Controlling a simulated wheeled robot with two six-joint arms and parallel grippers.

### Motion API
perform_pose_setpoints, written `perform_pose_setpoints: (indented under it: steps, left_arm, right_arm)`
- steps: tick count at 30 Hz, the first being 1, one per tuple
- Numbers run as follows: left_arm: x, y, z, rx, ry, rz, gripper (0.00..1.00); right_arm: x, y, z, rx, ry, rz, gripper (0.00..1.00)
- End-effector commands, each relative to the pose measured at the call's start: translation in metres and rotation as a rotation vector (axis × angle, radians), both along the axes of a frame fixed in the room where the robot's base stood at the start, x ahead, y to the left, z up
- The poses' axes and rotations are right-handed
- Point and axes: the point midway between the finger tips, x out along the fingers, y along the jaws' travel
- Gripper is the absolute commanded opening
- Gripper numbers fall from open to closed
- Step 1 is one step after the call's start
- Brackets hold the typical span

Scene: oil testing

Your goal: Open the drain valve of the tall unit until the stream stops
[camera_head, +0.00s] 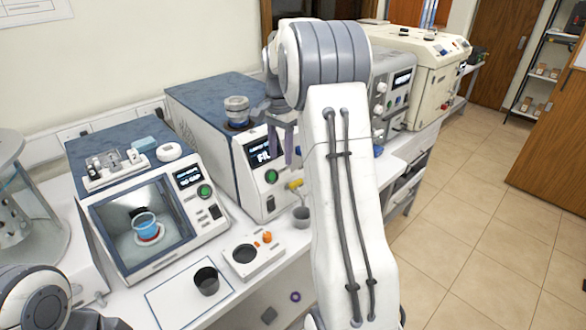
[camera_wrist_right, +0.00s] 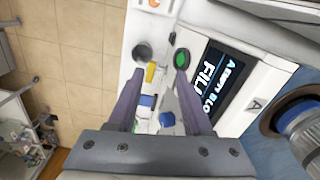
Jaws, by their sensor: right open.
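The tall unit (camera_head: 207,110) is a white box with a blue top, a lit display (camera_head: 258,151) reading "FIL…" and a green button (camera_head: 271,176). Its yellow drain valve handle (camera_head: 296,184) sticks out low at the front. A grey cup (camera_head: 301,215) stands below the handle. My right gripper (camera_head: 283,148) is open and empty, above the handle in front of the unit. In the right wrist view, the yellow handle (camera_wrist_right: 151,72) shows between the tips of my open right gripper (camera_wrist_right: 158,84), with the cup (camera_wrist_right: 142,52) beside it. I cannot make out a stream. My left gripper is out of view.
A glass jar (camera_head: 237,111) sits on top of the tall unit. To its left is a lower unit (camera_head: 135,185) with a blue cup inside. A small control box (camera_head: 246,256) and a dark cup (camera_head: 207,281) stand in front. More machines (camera_head: 430,62) stand right.

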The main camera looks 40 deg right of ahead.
Motion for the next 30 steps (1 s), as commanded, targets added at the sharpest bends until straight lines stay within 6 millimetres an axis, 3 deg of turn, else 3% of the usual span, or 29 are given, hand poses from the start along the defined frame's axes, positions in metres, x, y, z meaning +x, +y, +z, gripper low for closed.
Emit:
perform_pose_setpoints:
  steps: [1,3,6,21,30]
  left_arm:
    - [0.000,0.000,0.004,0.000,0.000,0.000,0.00]
    - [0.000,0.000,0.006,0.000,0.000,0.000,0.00]
    - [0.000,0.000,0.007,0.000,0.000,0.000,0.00]
    - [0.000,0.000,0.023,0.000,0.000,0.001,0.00]
    - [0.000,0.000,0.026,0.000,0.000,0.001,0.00]
  right_arm:
    - [-0.001,-0.021,0.002,-0.001,0.002,-0.066,0.50]
    - [-0.004,-0.038,0.001,-0.003,0.005,-0.126,0.50]
    - [-0.005,-0.048,-0.003,-0.004,0.007,-0.161,0.50]
    - [-0.006,-0.048,-0.084,-0.003,0.008,-0.161,0.50]
    - [-0.005,-0.048,-0.104,-0.004,0.005,-0.160,0.50]
